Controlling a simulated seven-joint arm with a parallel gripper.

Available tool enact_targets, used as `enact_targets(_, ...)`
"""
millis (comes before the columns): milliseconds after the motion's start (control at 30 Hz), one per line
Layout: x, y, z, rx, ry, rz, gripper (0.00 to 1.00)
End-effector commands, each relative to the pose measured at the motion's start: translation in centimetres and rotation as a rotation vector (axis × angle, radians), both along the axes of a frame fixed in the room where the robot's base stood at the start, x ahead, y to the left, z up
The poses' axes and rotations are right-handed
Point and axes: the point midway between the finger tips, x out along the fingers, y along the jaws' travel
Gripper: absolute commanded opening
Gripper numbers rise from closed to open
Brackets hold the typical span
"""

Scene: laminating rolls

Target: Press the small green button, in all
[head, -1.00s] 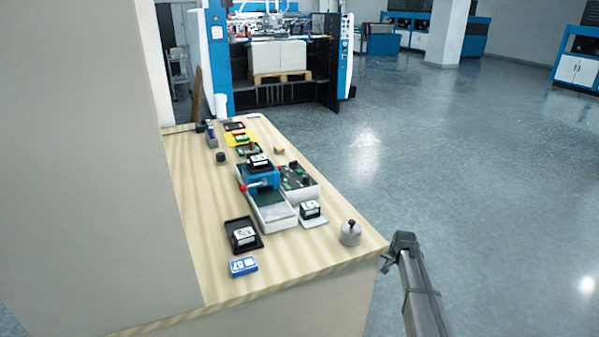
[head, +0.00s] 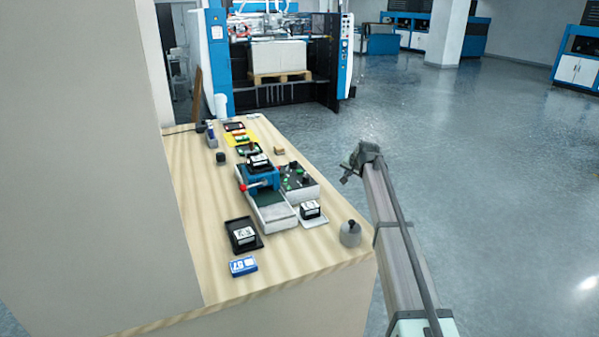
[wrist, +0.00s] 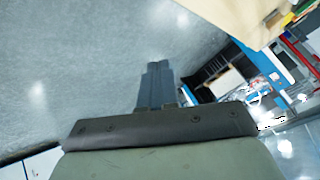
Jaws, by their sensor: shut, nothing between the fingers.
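A grey control box (head: 305,191) with a dark top stands on the wooden table, against the right side of a blue hand press (head: 262,180). Its top carries a black knob and small green spots; at this size I cannot tell which is the small green button. My gripper (head: 350,172) is right of the box, beyond the table's right edge, over the floor and apart from everything. In the wrist view my gripper (wrist: 157,66) has its two fingers together, with nothing between them. The control box is not clearly seen there.
On the wooden table (head: 200,225) are a grey knobbed weight (head: 350,234) near the right edge, a black stamp on a white plate (head: 311,211), a black tray (head: 243,235) and a blue counter (head: 243,266). A pale wall borders the left. Open floor lies right.

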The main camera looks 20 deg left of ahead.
Motion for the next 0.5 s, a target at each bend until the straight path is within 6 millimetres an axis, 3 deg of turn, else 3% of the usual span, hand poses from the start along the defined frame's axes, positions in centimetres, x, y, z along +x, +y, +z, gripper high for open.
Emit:
enact_targets(33, -0.5, 1.6, 1.6, 0.011, -0.002, 0.017, 0.00)
enact_targets(200, -2.7, 6.4, 5.8, 0.043, 0.004, 0.073, 0.00)
enact_targets(500, -7.0, 13.1, 12.2, 0.087, 0.018, 0.164, 0.00)
